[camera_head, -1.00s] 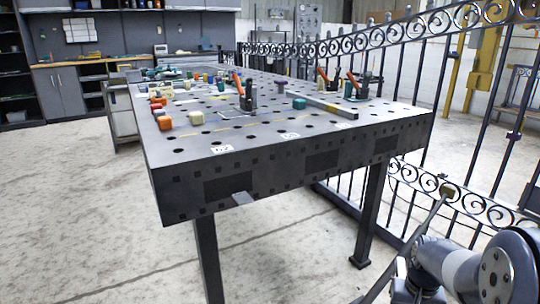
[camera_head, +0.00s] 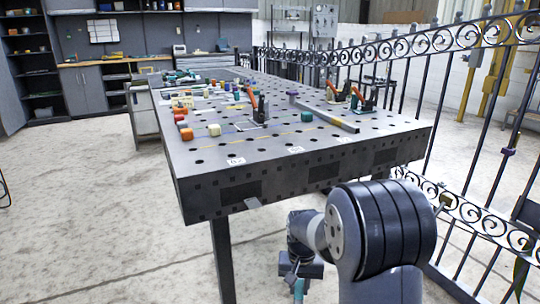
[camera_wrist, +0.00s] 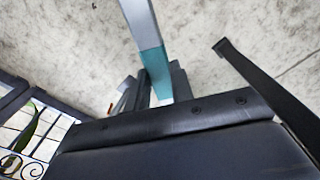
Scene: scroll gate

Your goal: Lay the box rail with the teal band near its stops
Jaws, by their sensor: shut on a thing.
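The box rail is a grey bar with a teal band (camera_wrist: 155,68). In the wrist view it runs from the top edge down between the two dark fingers of my gripper (camera_wrist: 153,92), which is shut on it at or just below the band. In the head view my gripper (camera_head: 300,268) is low in front of the table's near side, below the top, with a bit of teal (camera_head: 299,287) under it. Most of the rail is hidden there. The dark perforated welding table (camera_head: 270,150) carries small blocks and clamps; I cannot tell which are the stops.
A grey bar (camera_head: 330,117) with a purple end lies on the table. Orange-handled clamps (camera_head: 259,108) stand near it. Orange (camera_head: 187,134) and cream (camera_head: 214,130) blocks sit front left. A scroll-topped fence (camera_head: 440,90) runs along the right. Floor is clear at left.

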